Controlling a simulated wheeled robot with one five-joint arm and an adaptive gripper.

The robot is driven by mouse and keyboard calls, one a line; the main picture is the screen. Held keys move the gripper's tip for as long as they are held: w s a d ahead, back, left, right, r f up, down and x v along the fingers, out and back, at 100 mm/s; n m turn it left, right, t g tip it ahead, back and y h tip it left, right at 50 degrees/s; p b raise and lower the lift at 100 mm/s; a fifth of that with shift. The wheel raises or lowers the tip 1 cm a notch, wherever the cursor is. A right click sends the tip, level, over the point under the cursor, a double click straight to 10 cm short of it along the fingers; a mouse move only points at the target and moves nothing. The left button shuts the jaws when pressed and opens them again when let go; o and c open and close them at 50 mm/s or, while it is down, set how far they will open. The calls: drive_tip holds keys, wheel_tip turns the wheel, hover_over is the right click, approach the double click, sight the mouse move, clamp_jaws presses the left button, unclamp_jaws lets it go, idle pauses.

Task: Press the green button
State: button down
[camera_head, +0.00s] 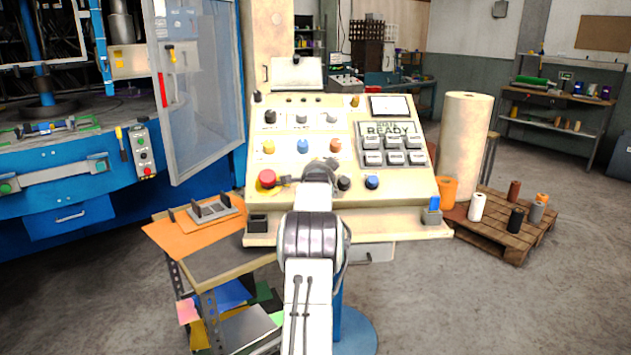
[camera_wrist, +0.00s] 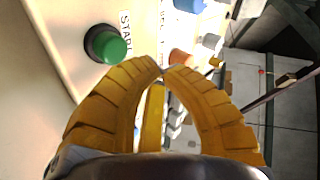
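The green button (camera_wrist: 108,45) is a round cap in a dark collar on the cream panel, with a START label beside it. In the wrist view it lies at upper left, just beyond and to the left of my fingertips. My gripper (camera_wrist: 161,69) has yellow ribbed fingers that curve in until their tips meet or nearly meet, with nothing seen held between them. The tips appear apart from the button. In the head view my arm reaches to the lower middle of the console (camera_head: 350,218), and the green button is not visible there, likely hidden by my wrist.
A red mushroom button (camera_head: 267,178) stands left of my wrist; a black knob (camera_head: 344,183) and a blue button (camera_head: 372,182) stand to its right. A cart with orange sheets (camera_head: 185,235) is below left. A pallet (camera_head: 510,235) with rolls is at right.

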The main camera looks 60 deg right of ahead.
drive_tip(key=shift+w+d+f, duration=0.2)
drive_tip(key=shift+d+f, duration=0.1)
drive_tip(key=shift+f, duration=0.2)
drive_tip(key=shift+w+d+f, duration=0.15)
drive_tip(key=shift+d+f, duration=0.1)
drive_tip(key=shift+f, duration=0.2)
drive_tip(key=shift+w+d+f, duration=0.15)
drive_tip(key=shift+d+f, duration=0.1)
drive_tip(key=shift+f, duration=0.2)
drive_tip(key=shift+w+d+f, duration=0.15)
drive_tip(key=shift+d+f, duration=0.05)
drive_tip(key=shift+f, duration=0.25)
idle(2.3)
drive_tip(key=shift+r, duration=0.1)
drive_tip(key=shift+s+a+r+b, duration=0.3)
drive_tip(key=shift+a+r+b, duration=0.15)
drive_tip(key=shift+r, duration=0.25)
drive_tip(key=shift+s+a+r+b, duration=0.15)
drive_tip(key=shift+s+a+r, duration=0.2)
drive_tip(key=shift+r, duration=0.35)
drive_tip(key=shift+s+a+r+b, duration=0.2)
drive_tip(key=shift+a+r, duration=0.25)
drive_tip(key=shift+r, duration=0.2)
drive_tip(key=shift+s+a+r+b, duration=0.2)
drive_tip(key=shift+a+r, duration=0.2)
drive_tip(key=shift+r, duration=0.3)
